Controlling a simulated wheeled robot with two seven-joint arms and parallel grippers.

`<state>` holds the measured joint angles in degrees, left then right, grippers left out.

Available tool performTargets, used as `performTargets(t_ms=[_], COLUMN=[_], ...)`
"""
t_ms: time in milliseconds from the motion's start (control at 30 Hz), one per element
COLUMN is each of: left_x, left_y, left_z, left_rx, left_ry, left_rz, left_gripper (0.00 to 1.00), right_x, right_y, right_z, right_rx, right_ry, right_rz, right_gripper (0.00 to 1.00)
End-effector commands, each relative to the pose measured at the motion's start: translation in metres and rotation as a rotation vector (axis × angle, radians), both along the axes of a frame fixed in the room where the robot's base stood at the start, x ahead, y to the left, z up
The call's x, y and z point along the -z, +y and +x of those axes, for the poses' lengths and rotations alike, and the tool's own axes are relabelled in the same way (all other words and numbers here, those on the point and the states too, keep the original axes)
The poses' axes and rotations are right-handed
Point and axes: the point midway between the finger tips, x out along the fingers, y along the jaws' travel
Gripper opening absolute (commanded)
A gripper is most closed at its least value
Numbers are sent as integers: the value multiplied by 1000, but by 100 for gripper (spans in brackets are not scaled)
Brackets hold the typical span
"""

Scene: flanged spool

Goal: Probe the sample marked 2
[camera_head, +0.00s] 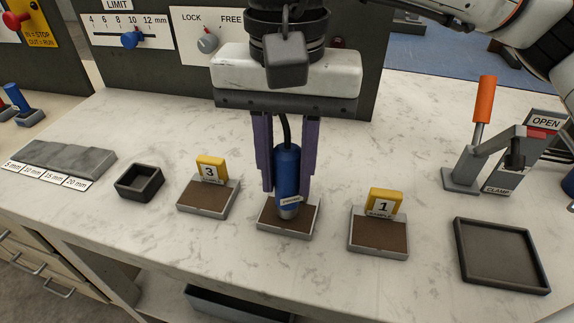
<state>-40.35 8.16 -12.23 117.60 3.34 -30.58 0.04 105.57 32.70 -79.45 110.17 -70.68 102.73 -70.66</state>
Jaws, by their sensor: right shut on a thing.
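The blue probe (287,172) is upright between the purple fingers of my right gripper (286,189), which is shut on it. Its grey lower end is over the brown pad of the middle sample (271,222); I cannot tell whether it touches. The middle sample's number is hidden behind the probe and fingers. The sample marked 3 (207,199) is to the left, with a yellow tag. The sample marked 1 (378,234) is to the right, also with a yellow tag. My left gripper is not in view.
A small black open box (139,181) and grey thickness blocks (62,158) lie to the left. A black tray (500,255) and an orange-handled clamp (481,125) stand to the right. A panel with LIMIT and LOCK/FREE controls (210,38) rises behind.

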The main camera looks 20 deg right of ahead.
Motion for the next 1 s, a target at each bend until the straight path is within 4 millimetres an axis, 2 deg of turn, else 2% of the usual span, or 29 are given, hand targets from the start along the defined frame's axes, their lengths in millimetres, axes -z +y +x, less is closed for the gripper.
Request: performTargets(t_ms=[1000], left_x=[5], left_y=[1], left_z=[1], left_rx=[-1], left_ry=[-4], left_rz=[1], left_gripper=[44], right_x=[6], right_y=[0], right_z=[0], right_rx=[0], right_ry=[0], right_rz=[0], right_gripper=[4])
